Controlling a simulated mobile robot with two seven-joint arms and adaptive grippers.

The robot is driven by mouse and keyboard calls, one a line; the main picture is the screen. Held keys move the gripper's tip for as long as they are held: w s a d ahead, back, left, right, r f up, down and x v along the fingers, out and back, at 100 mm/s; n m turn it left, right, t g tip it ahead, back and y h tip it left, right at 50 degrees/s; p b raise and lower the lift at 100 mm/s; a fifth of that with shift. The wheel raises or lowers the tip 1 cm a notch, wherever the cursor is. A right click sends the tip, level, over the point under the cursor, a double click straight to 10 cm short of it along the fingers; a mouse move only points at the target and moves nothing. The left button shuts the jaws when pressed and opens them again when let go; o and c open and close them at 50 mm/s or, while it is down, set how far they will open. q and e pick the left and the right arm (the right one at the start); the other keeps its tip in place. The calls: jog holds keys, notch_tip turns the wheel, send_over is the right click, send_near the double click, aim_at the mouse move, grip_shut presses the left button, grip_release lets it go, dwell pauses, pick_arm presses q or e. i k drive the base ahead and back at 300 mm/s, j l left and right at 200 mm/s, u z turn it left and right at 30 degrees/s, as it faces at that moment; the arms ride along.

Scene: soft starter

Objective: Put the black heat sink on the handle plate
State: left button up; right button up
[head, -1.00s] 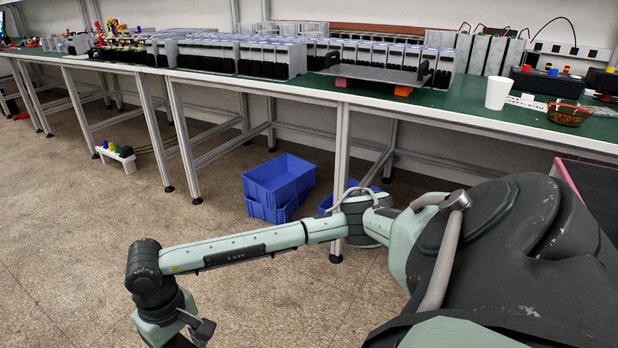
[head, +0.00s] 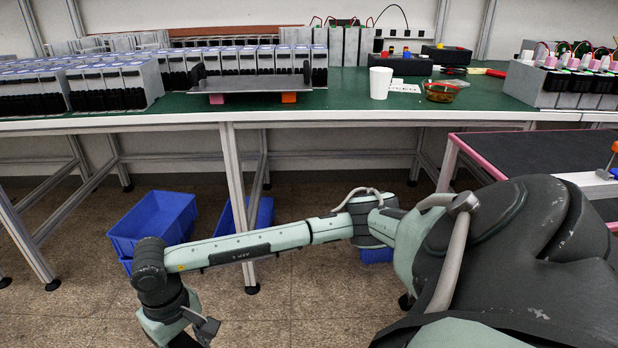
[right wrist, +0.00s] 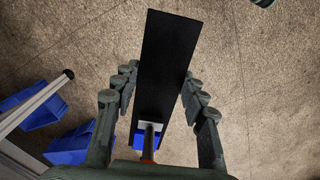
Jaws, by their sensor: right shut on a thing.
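The black heat sink (right wrist: 172,45) is a long flat dark slab in the right wrist view. My right gripper (right wrist: 160,92) is shut on it, with fingers along both sides, and holds it above the floor. The heat sink and right gripper do not show in the head view. The handle plate (head: 255,85) is a grey plate with an upright black handle at each end. It stands near the front edge of the green-topped table, above a pink block and an orange block.
Rows of grey-and-black units (head: 110,88) stand left of and behind the plate. A white cup (head: 380,83) and an amber bowl (head: 440,92) stand to its right. Blue bins (head: 152,222) lie under the table (head: 350,103). A pink-edged black-topped table (head: 530,150) is at right.

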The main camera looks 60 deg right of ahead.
aim_at(264, 82)
jog(key=i+l+z, duration=0.15)
jog(key=z, duration=0.25)
jog(key=i+z, duration=1.05)
jog(key=i+j+z, duration=0.15)
jog(key=z, duration=0.2)
jog(key=i+j, duration=0.05)
jog(key=i, duration=0.05)
